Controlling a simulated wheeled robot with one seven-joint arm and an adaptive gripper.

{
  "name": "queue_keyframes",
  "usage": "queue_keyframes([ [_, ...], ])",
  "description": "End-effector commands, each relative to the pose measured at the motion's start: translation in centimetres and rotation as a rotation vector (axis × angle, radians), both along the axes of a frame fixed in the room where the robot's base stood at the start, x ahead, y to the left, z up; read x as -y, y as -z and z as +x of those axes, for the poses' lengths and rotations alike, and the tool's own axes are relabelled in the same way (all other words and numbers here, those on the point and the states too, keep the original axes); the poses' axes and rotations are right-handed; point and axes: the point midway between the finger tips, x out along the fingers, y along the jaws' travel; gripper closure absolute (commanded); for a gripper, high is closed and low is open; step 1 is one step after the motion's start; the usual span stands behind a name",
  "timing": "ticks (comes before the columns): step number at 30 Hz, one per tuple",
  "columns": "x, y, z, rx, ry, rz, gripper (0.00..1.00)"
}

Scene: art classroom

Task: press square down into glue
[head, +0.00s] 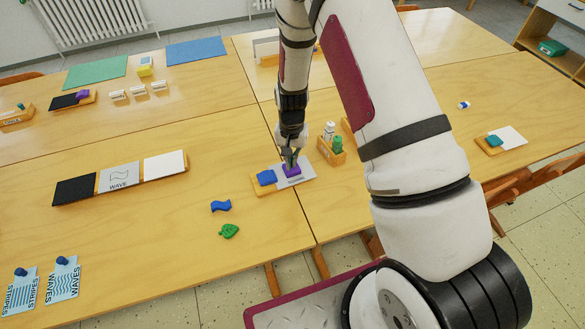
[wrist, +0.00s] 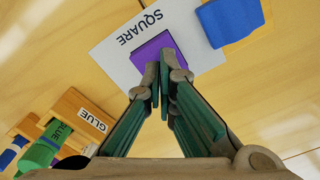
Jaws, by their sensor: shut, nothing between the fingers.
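The purple square (wrist: 150,47) lies flat on a white card marked SQUARE (wrist: 115,57). In the head view the square (head: 292,170) sits on the card (head: 301,182), partly hidden by my gripper (head: 290,158). Any glue under the square is hidden.
A blue piece on a wooden block (head: 265,178) lies left of the card. A blue wavy shape (head: 221,206) and a green leaf shape (head: 229,231) lie loose in front. The glue holder (head: 331,152) stands right of my gripper.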

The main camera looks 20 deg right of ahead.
Motion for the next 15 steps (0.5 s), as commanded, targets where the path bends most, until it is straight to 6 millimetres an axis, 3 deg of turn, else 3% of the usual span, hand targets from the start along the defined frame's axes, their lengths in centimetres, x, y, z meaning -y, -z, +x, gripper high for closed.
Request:
queue_keyframes([
  [15, 0.00, 0.76, -0.02, -0.001, 0.000, 0.000, 1.00],
])
